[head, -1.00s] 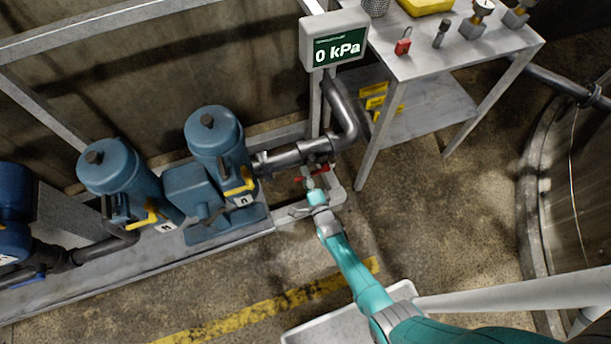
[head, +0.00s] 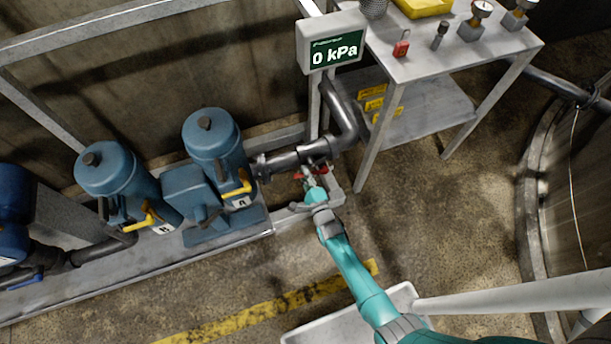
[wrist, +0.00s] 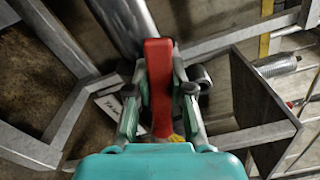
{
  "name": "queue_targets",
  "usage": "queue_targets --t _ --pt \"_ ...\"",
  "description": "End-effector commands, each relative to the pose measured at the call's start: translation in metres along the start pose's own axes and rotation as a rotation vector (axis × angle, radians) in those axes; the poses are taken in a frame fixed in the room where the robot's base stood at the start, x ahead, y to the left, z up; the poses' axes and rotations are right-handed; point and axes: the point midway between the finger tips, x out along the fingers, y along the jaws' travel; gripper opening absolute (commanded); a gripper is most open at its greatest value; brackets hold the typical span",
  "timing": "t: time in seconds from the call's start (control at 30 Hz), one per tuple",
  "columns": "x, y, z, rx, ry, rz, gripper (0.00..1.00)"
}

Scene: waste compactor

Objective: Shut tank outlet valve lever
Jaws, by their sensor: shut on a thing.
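The red valve lever (wrist: 158,85) stands between the two fingers of my gripper (wrist: 160,92) in the wrist view, running away from me toward a grey pipe (wrist: 120,22). The fingers are closed on its sides. In the head view, my gripper (head: 311,182) is at the low pipe below the gauge display, and parts of the red lever (head: 322,170) show beside it. The valve body is mostly hidden by my gripper. A pale tag with dark letters (wrist: 112,103) is partly seen left of the fingers.
A display reading 0 kPa (head: 334,50) stands above the pipe. Blue pump units with yellow levers (head: 236,186) stand to the left on a metal skid. A steel table (head: 420,55) with a red padlock and small fittings is at the right. Floor in front is partly clear, with a pale tray (head: 330,325).

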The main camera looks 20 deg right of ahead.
Motion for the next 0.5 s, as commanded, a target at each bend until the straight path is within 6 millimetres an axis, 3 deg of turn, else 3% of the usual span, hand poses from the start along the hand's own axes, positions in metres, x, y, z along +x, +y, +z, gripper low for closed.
queue_targets --t 0.4,0.43,0.5 --pt "0.0002 -0.0031 0.0015 0.046 0.001 0.000 0.00" --pt "0.0002 -0.0031 0.0015 0.045 0.001 0.000 0.29" --pt "0.0002 -0.0030 0.0015 0.045 0.001 0.000 0.46"
